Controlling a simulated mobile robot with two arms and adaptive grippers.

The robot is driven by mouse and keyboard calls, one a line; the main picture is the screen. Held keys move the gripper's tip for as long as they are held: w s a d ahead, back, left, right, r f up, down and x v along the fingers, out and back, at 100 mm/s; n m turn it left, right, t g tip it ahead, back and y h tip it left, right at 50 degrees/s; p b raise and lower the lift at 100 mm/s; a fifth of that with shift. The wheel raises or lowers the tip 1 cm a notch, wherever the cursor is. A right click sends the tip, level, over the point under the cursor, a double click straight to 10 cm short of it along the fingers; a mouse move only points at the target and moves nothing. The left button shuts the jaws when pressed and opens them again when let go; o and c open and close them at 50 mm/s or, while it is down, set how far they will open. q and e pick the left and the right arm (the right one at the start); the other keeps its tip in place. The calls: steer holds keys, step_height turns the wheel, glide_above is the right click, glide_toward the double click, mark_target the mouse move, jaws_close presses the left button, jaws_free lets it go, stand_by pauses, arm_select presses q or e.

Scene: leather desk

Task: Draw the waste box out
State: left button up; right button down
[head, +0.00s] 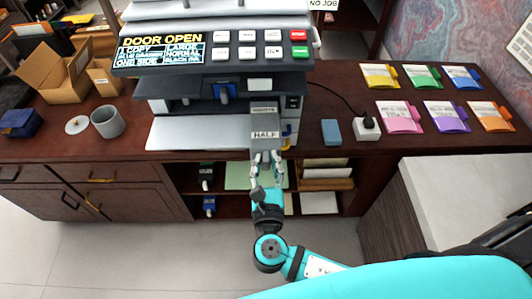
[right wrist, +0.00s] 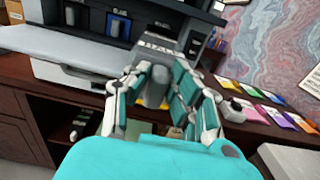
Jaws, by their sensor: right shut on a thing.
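The grey waste box (head: 264,143) sits in the lower front of the copier, right of centre, with a label reading HALF. Its front sticks out past the white tray beside it. In the right wrist view the waste box (right wrist: 158,45) shows its label above a grey handle (right wrist: 156,88). My right gripper (head: 266,158) is at the front of the box, shut on it, with fingers on both sides of the handle in the right wrist view (right wrist: 158,90). The back of the box is hidden inside the copier (head: 185,86). My left gripper is out of view.
The copier's screen (head: 162,46) reads DOOR OPEN. A white tray (head: 195,133) lies left of the box. A blue block (head: 331,132) and a white socket block (head: 367,130) stand to the right. Open shelves (head: 325,175) are below; the floor in front is clear.

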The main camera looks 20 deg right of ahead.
steer(key=p+v, duration=0.1)
steer(key=v, duration=0.5)
steer(key=shift+s, duration=0.2)
steer(key=shift+r, duration=0.1)
stand_by(0.4)
